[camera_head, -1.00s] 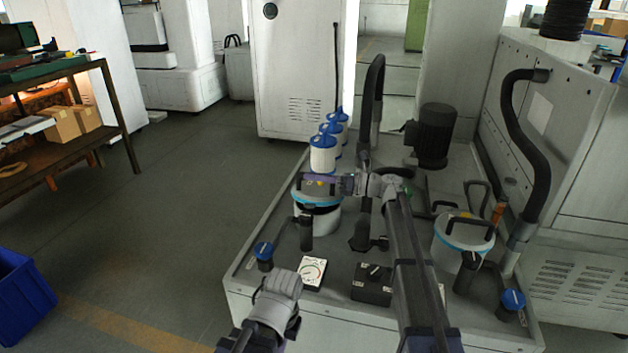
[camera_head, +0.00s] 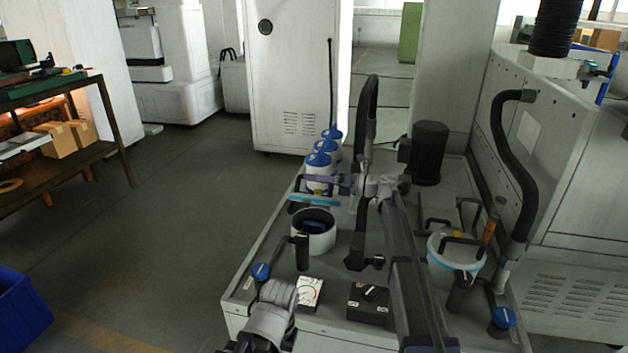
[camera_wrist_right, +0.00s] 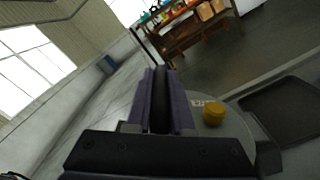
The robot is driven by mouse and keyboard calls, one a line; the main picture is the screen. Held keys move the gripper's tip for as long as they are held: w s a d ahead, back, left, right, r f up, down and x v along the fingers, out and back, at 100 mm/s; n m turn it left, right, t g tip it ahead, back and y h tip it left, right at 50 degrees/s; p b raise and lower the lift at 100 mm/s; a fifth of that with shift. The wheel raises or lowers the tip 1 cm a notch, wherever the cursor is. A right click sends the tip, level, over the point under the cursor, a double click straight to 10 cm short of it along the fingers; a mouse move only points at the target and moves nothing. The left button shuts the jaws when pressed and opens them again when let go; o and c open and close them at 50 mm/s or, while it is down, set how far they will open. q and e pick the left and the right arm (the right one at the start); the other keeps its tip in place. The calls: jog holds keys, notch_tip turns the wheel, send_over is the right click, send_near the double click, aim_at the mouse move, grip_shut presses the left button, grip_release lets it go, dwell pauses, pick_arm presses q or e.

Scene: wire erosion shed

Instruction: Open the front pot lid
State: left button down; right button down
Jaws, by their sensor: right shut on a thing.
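The pot (camera_head: 313,243) at the left of the machine bed is uncovered. Its dark inside shows, with something blue in it. Its lid (camera_head: 316,200), with a light blue rim, hangs above and slightly behind the pot's mouth, clear of it. My right gripper (camera_head: 328,179) is above the lid and shut on its dark handle. In the right wrist view the purple fingers (camera_wrist_right: 160,98) close around a dark bar, and the grey lid top (camera_wrist_right: 240,125) shows a yellow knob (camera_wrist_right: 213,113). My left arm shows at the bottom of the head view; its fingers do not show.
A second lidded pot (camera_head: 455,262) stands at the right. Several blue-capped canisters (camera_head: 320,165) stand behind the raised lid. A black hose (camera_head: 366,140), a motor (camera_head: 429,153), a dial box (camera_head: 310,293) and a black switch box (camera_head: 369,303) crowd the bed. Open floor lies left.

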jog(key=c, duration=0.8)
grip_release()
jog(key=shift+d, duration=0.1)
jog(key=v, duration=0.7)
jog(key=shift+s+d, duration=0.1)
jog(key=shift+d, duration=0.2)
